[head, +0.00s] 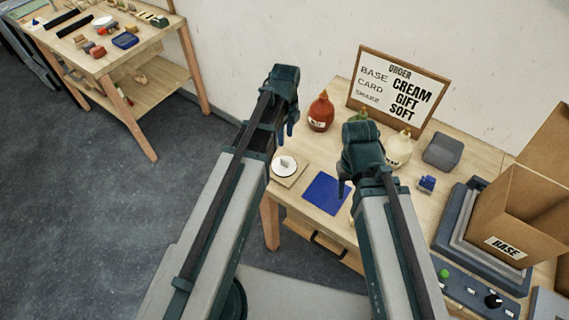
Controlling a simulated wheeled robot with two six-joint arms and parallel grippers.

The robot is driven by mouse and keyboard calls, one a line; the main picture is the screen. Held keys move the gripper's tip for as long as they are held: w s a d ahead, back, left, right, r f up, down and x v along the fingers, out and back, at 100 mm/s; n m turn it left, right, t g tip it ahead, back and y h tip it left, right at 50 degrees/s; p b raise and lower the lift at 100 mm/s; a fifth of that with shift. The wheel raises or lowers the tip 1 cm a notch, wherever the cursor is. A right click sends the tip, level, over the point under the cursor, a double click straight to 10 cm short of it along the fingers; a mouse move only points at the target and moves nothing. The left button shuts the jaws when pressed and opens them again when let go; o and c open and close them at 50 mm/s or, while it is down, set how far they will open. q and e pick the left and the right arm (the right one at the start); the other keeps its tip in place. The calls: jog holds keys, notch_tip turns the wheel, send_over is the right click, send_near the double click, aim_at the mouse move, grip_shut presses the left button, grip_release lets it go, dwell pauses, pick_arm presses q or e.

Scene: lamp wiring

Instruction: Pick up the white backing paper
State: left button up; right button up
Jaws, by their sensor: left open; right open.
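I cannot make out a separate sheet of white backing paper. The nearest white things are a white disc (284,164) on a small wooden square and the white face of the framed order sign (398,90). My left gripper (289,128) is open, above and behind the white disc in the picture, near the table's left edge. My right gripper (344,188) is open, by the right edge of a blue square sheet (324,194). Neither gripper visibly holds anything. My arms cover part of the table.
A red bottle (320,113), a cream bottle (398,150) and a grey block (442,151) stand towards the back. A cardboard box (514,213) marked BASE and a control panel (482,297) are at right. A second table (110,62) stands far left.

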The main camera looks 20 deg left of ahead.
aim_at(284, 159)
pick_arm(q)
notch_tip(284, 159, down, 8)
jog(key=b, duration=0.7)
jog(key=shift+f+b, duration=0.1)
jog(key=shift+b, duration=0.2)
pick_arm(e)
notch_tip(284, 159, down, 8)
pick_arm(q)
jog(key=f+b, duration=0.5)
jog(key=shift+s+a+f, duration=0.1)
jog(key=shift+s+a, duration=0.05)
jog(key=shift+s, duration=0.05)
pick_arm(e)
notch_tip(284, 159, down, 5)
jog(key=shift+f, duration=0.2)
jog(key=shift+r, duration=0.1)
pick_arm(q)
jog(key=shift+c, duration=0.3)
grip_shut()
